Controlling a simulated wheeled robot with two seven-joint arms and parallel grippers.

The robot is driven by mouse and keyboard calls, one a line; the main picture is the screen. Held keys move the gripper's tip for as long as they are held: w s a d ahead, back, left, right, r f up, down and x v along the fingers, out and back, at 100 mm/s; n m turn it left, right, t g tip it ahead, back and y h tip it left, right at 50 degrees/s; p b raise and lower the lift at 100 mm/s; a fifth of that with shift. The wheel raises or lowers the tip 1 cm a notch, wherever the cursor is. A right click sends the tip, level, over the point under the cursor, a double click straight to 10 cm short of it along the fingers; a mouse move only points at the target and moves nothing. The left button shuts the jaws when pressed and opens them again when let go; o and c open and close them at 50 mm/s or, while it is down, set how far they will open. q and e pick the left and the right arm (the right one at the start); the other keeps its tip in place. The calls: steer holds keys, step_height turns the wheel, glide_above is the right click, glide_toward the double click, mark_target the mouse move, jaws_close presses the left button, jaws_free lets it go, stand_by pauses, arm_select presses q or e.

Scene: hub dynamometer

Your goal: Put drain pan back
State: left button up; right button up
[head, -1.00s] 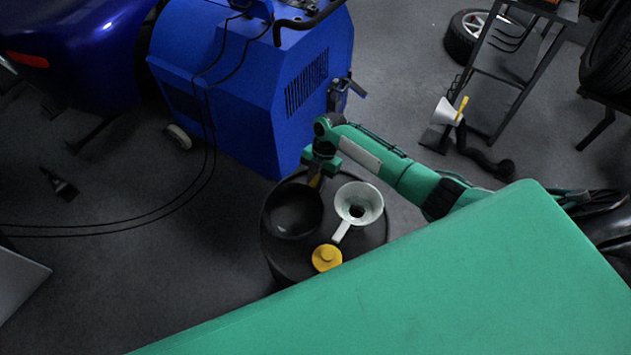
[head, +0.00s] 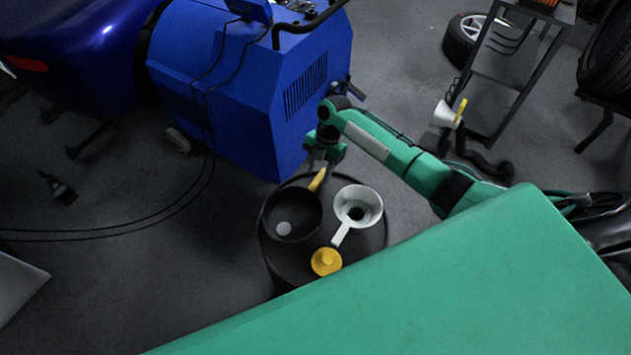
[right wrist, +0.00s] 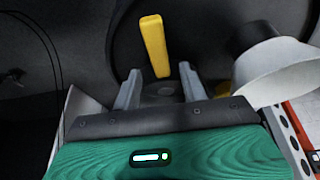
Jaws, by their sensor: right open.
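The drain pan (head: 300,207) is a round black pan with a yellow handle (head: 318,180). It rests on top of a dark drum (head: 345,268), its handle pointing towards the blue machine. A pale round spot shows inside the pan. My right gripper (head: 322,163) is open and empty just beyond the handle's end. In the right wrist view the yellow handle (right wrist: 154,47) stands ahead of the two parted fingers (right wrist: 160,84), with a gap to each side. My left gripper is not in view.
A white funnel (head: 357,206) and a yellow cap (head: 326,261) share the drum top, right of the pan. A blue machine (head: 240,90) stands behind. My green body covers the lower right. A wheel (head: 470,38) and a dark rack (head: 510,75) stand at the back right.

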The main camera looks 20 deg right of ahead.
steer(key=v, duration=0.6)
steer(key=shift+r, duration=0.1)
stand_by(0.3)
